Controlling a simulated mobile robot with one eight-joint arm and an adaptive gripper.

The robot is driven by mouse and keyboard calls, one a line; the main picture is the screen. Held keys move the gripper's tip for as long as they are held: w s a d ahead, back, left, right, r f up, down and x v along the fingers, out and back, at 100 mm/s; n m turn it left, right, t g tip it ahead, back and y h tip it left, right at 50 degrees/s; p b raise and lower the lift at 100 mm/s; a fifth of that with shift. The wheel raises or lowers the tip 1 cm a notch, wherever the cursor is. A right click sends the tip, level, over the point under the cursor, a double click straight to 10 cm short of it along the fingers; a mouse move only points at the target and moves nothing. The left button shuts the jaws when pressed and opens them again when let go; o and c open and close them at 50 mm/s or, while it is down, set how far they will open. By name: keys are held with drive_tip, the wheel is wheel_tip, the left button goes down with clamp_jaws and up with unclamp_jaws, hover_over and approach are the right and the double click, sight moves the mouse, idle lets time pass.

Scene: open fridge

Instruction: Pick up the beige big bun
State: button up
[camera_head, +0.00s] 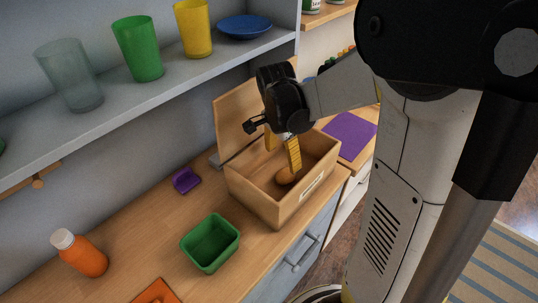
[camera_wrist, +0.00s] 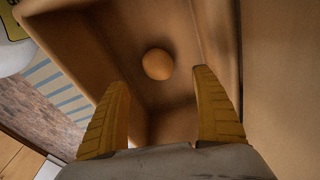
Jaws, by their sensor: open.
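The beige bun (camera_head: 286,176) lies inside an open wooden box (camera_head: 252,199) on the counter, and its far side is partly hidden by a finger in the head view. In the wrist view the round bun (camera_wrist: 158,64) rests on the box floor, ahead of the fingertips and roughly centred between them. My gripper (camera_head: 281,150) points down into the box from above, its yellow fingers spread. It also shows in the wrist view (camera_wrist: 160,85), open, with nothing between the fingers and apart from the bun.
The box lid (camera_head: 232,118) stands raised at the back. A green tub (camera_head: 211,244), a purple item (camera_head: 185,180) and an orange bottle (camera_head: 80,253) stand on the counter to the left. A shelf (camera_head: 190,76) with cups and a blue bowl (camera_head: 244,27) is above.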

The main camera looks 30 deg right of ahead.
sight(285, 172)
drive_tip(key=f+b, duration=0.1)
drive_tip(key=f, duration=0.2)
drive_tip(key=f+b, duration=0.2)
drive_tip(key=f, duration=0.1)
drive_tip(key=d+f+b, duration=0.1)
drive_tip(key=f, duration=0.2)
drive_tip(key=shift+f, duration=0.4)
drive_tip(key=shift+s+r, duration=0.1)
drive_tip(key=c, duration=1.3)
